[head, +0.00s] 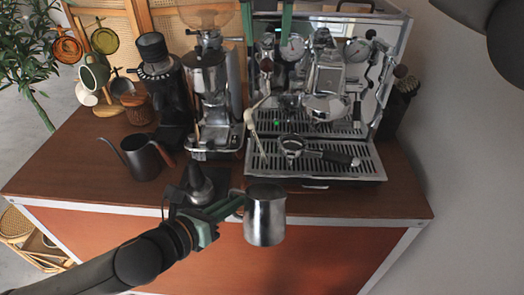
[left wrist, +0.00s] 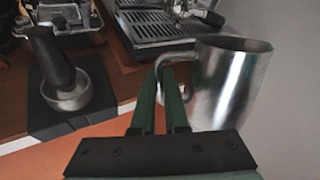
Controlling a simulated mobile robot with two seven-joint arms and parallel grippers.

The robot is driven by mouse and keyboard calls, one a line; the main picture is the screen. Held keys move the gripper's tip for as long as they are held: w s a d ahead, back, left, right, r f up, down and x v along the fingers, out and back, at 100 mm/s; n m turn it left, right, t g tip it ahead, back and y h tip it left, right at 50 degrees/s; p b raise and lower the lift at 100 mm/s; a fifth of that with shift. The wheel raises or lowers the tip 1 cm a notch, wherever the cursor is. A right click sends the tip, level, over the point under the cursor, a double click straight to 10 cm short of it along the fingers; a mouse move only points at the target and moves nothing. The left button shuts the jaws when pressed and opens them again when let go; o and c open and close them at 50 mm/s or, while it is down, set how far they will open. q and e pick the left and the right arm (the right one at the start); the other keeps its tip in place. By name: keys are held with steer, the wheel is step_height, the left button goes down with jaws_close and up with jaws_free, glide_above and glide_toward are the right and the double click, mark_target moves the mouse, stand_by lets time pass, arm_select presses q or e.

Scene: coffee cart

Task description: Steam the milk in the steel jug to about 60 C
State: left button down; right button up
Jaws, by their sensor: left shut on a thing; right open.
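The steel jug (head: 265,218) is upright, in front of the cart's front edge. My left gripper (head: 232,207) is shut on its handle, on the jug's left side. The left wrist view shows the jug (left wrist: 232,85) right of the green fingers (left wrist: 160,100). The milk inside cannot be seen. The espresso machine (head: 325,75) stands at the back right of the cart. A thin pale steam wand (head: 256,135) hangs at its left front, behind the jug and apart from it.
A portafilter (head: 292,147) lies on the drip tray (head: 345,172). A black kettle (head: 141,158), a grinder (head: 208,85) and a black grinder (head: 158,85) stand further left. The wooden top (head: 405,195) is clear at right.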

steer(key=shift+r+p, duration=0.6)
steer(key=shift+r, duration=0.1)
arm_select(q)
steer(key=s, duration=0.2)
steer(key=s+r, duration=0.1)
steer(key=s, duration=0.1)
steer(key=shift+r, duration=0.1)
steer(key=shift+s, duration=0.1)
